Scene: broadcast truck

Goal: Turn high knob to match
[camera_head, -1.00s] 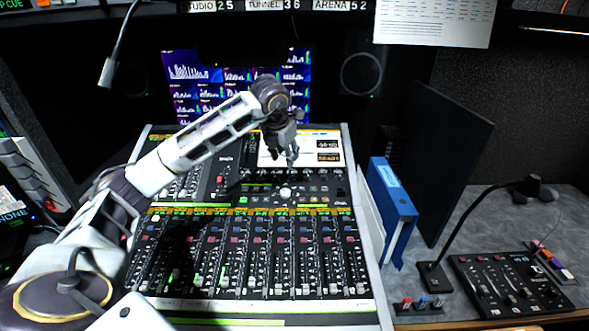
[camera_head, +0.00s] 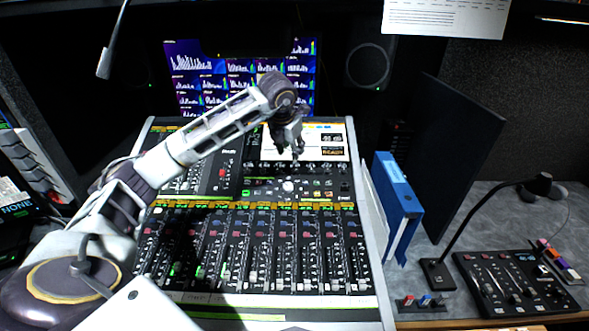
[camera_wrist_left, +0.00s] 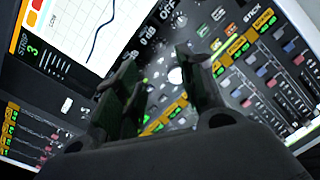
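The mixing console (camera_head: 372,286) stands in front of me, with a bright screen (camera_head: 325,138) in its upper part. A row of small dark knobs (camera_head: 326,169) runs just below that screen; I cannot read which one is the high knob. My left gripper (camera_head: 293,155) hangs over the screen's lower edge, near this row, and hides part of both. In the left wrist view its two dark fingers (camera_wrist_left: 162,97) stand apart with nothing visible between them. A white round knob (camera_wrist_left: 176,75) shows beyond them. Contact with a knob cannot be told. My right gripper is out of view.
Several faders fill the console's lower half. A blue binder (camera_head: 397,190) stands against the right side. A gooseneck microphone (camera_head: 437,272) and a small control panel (camera_head: 510,283) are on the right desk. Monitors (camera_head: 190,70) stand behind. A microphone (camera_head: 104,63) hangs at upper left.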

